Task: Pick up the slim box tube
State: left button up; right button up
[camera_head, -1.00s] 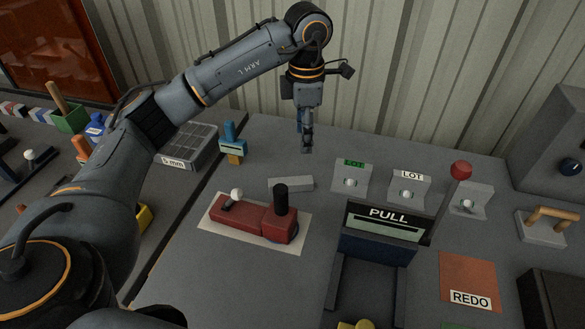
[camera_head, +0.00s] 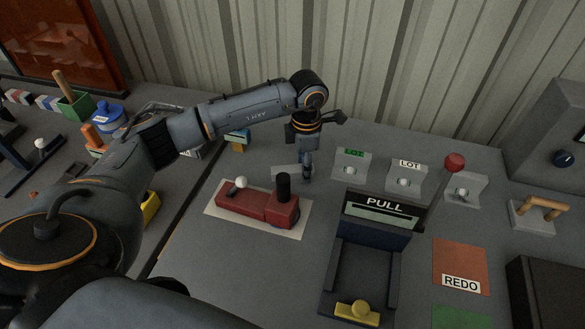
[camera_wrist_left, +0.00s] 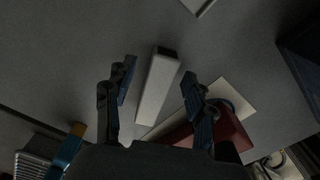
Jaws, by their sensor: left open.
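The slim box tube (camera_head: 284,172) is a pale grey bar with a dark open end. In the left wrist view the tube (camera_wrist_left: 157,90) shows almost whole between the two fingers. In the left wrist view the left gripper (camera_wrist_left: 160,72) is open and empty, with one finger on each side of the tube and gaps to both. My right gripper is not in view.
The red device (camera_head: 257,205) with a black knob and white ball sits on a pale sheet just in front. Holders marked LOT (camera_head: 407,179) stand to the right. A PULL drawer unit (camera_head: 375,215) stands front right. The corrugated wall (camera_head: 400,60) rises behind.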

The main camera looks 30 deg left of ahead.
pick_arm(q)
jog(key=shift+f, duration=0.15)
jog(key=shift+c, duration=0.6)
grip_shut()
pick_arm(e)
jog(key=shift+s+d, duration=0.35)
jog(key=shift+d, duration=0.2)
